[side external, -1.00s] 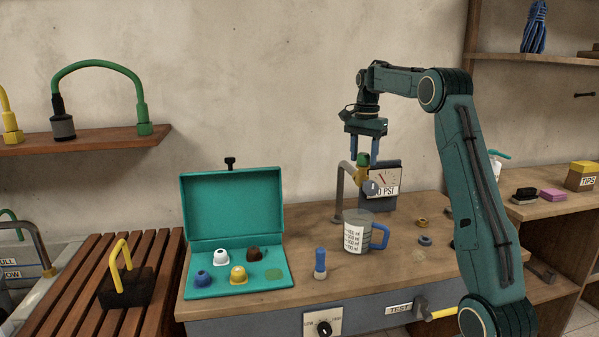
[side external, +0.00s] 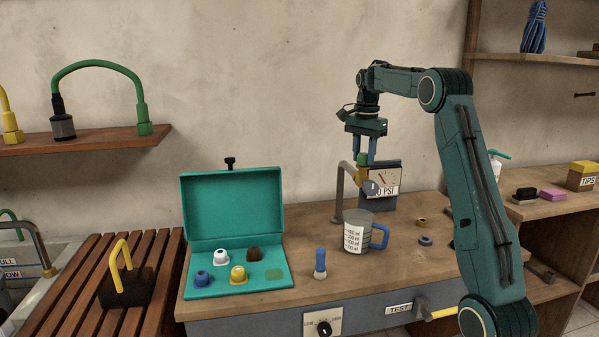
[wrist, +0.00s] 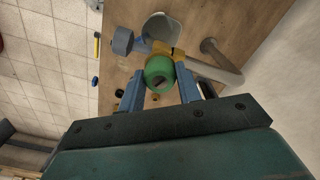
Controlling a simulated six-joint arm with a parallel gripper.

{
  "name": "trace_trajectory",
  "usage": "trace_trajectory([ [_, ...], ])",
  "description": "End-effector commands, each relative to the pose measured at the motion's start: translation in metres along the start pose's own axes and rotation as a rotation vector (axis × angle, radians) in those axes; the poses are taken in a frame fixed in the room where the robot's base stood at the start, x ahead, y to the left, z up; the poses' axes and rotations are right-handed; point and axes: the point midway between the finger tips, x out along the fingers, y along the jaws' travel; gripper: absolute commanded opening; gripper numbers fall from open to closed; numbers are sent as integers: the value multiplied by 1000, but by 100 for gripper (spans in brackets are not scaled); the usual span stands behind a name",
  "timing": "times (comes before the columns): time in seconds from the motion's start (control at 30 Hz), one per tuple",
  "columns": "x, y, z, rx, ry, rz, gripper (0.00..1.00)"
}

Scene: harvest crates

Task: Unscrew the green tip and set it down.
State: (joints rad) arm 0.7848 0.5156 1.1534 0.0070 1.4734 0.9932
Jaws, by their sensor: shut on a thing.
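The green tip (side external: 361,158) sits on top of the yellow nozzle body (side external: 361,173) at the end of the bent grey pipe (side external: 340,205). My gripper (side external: 364,158) points down over it, shut on the green tip.
An open teal case (side external: 234,262) holds white, brown, blue and yellow tips and an empty green-marked spot (side external: 275,274). A measuring jug (side external: 357,232) stands below the nozzle. A blue-topped bottle-like item (side external: 320,263) stands left of it. A gauge (side external: 385,180) is behind.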

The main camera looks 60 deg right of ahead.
Motion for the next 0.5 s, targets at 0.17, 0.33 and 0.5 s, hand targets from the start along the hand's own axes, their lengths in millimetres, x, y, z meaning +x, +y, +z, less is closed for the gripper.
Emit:
trace_trajectory([
  [0.17,0,0,0,-86,0,0,21],
  [0.33,0,0,0,-107,0,0,21],
  [0.5,0,0,0,-107,0,0,21],
])
